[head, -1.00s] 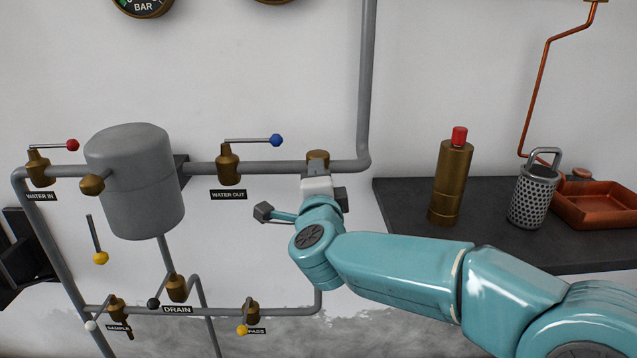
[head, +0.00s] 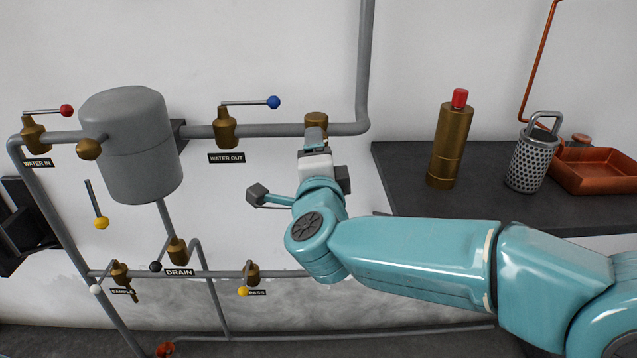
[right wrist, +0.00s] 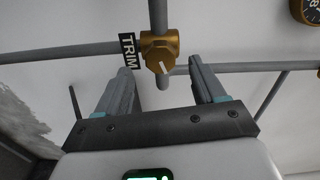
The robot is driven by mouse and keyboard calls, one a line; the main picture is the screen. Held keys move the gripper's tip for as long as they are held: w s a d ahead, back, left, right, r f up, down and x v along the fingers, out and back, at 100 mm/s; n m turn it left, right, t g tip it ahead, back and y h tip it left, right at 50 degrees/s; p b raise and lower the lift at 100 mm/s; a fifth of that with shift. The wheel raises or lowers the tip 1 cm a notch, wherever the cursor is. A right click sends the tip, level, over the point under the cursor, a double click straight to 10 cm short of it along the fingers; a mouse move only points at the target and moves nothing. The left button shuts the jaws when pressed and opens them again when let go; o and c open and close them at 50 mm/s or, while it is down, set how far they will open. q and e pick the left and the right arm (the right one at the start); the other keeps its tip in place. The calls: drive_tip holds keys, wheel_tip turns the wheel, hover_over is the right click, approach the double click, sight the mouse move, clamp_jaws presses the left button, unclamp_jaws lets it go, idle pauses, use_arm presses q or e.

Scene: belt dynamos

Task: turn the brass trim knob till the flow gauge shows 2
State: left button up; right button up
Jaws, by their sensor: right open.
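The brass trim knob (right wrist: 158,50) sits on a grey pipe, beside a TRIM label (right wrist: 128,50), in the right wrist view. A pale pointer line shows on its face. In the head view the brass fitting (head: 316,119) shows just above my right gripper (head: 315,136), which partly covers it. In the right wrist view my right gripper (right wrist: 161,72) is open, with one finger to each side below the knob and nothing held. I cannot tell whether the fingers touch it. A dark-faced gauge (right wrist: 308,10) is cut off at the top right; its name and reading cannot be told. My left gripper is not in view.
A grey tank (head: 130,150) and several levers on pipes stand left of my right arm, including the blue-knobbed WATER OUT lever (head: 250,102). On the dark bench (head: 400,180) at right are a brass cylinder (head: 449,145), a perforated basket (head: 531,163) and a copper tray (head: 597,188).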

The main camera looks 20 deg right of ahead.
drive_tip(key=v, duration=1.1)
drive_tip(key=shift+p, duration=0.4)
